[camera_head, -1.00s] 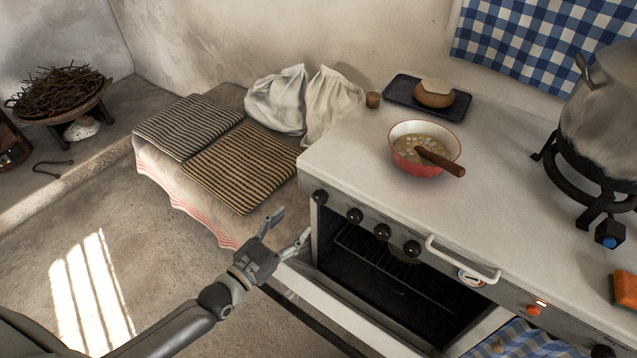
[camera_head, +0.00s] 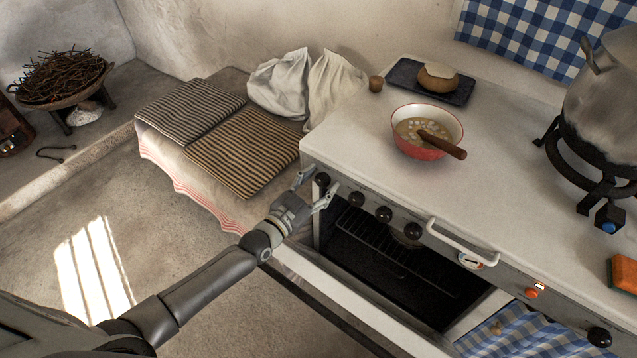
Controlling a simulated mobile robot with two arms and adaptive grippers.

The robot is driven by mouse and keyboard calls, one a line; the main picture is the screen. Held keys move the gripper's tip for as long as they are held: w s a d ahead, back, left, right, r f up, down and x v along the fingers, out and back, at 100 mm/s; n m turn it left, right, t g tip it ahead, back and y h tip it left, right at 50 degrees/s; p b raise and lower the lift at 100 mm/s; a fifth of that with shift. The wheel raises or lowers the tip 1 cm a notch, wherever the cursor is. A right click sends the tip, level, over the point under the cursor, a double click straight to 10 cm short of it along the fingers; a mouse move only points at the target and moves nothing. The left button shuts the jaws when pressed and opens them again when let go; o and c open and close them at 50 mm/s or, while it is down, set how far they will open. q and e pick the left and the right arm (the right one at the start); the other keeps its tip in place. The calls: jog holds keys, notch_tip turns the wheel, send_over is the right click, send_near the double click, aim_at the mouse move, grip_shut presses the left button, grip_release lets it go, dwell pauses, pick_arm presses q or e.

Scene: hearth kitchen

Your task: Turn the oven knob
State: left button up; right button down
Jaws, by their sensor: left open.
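A row of black knobs runs along the front panel of the white oven (camera_head: 390,165). The leftmost oven knob (camera_head: 322,179) is at the oven's left front corner. More knobs sit to its right: one knob (camera_head: 356,199), another knob (camera_head: 383,214) and a third (camera_head: 413,230). My left gripper (camera_head: 318,187) is open, with its fingertips at the leftmost knob, one on either side of it in the picture. I cannot tell whether they touch it. My right gripper is not in view.
The oven door (camera_head: 350,310) hangs open below the knobs, with a dark rack inside. A white handle bar (camera_head: 462,243) sticks out to the right. A red bowl with a spoon (camera_head: 428,131) stands on top. Striped cloths (camera_head: 240,160) lie on the left.

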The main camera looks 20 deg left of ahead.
pick_arm(q)
jog(key=c, duration=1)
jog(key=shift+c, duration=0.2)
jog(key=shift+n, duration=0.4)
jog(key=n+b, duration=0.1)
jog(key=n, duration=0.4)
jog(key=shift+a+n, duration=0.1)
jog(key=shift+n, duration=0.3)
jog(key=n+b, duration=0.1)
jog(key=n, duration=0.2)
jog(key=shift+f+n, duration=0.1)
jog(key=shift+n, duration=0.2)
jog(key=shift+a+n+b, duration=0.1)
jog(key=shift+n+b, duration=0.3)
jog(key=shift+n, duration=1.4)
